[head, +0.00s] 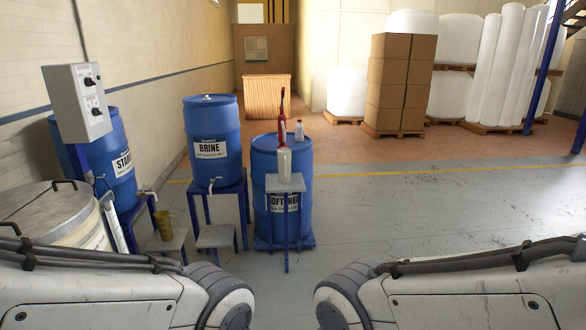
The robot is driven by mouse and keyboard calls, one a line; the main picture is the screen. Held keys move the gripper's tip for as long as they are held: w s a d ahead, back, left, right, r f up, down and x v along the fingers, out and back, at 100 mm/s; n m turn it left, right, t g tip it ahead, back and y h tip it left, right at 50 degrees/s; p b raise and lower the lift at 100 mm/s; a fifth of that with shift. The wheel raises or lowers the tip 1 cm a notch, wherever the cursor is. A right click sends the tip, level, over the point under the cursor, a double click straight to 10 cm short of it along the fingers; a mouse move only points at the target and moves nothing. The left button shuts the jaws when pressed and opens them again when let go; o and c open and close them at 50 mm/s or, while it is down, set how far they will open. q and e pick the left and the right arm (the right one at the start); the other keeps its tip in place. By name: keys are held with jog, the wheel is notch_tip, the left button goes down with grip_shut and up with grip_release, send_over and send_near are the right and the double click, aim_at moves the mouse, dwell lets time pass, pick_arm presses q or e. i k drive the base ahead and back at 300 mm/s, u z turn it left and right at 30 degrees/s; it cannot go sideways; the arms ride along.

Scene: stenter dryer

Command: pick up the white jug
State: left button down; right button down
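A pale white container (284,163), which looks like the white jug, stands upright on a small grey stand (285,184) in front of the blue softener drum (265,160). Its handle cannot be made out at this size. Nothing is touching it but the stand. My two arms show along the bottom edge, at left and right, well short of the stand. Neither gripper is in the picture.
A yellow-brown jug (166,225) sits lower left. The floor at right is clear.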

aim_at(284, 154)
jog(key=z, duration=0.25)
jog(key=i, duration=1.5)
jog(key=u, duration=0.2)
jog(key=i, duration=1.9)
jog(key=u, duration=0.6)
jog(key=i, duration=0.4)
jog(key=u, duration=0.1)
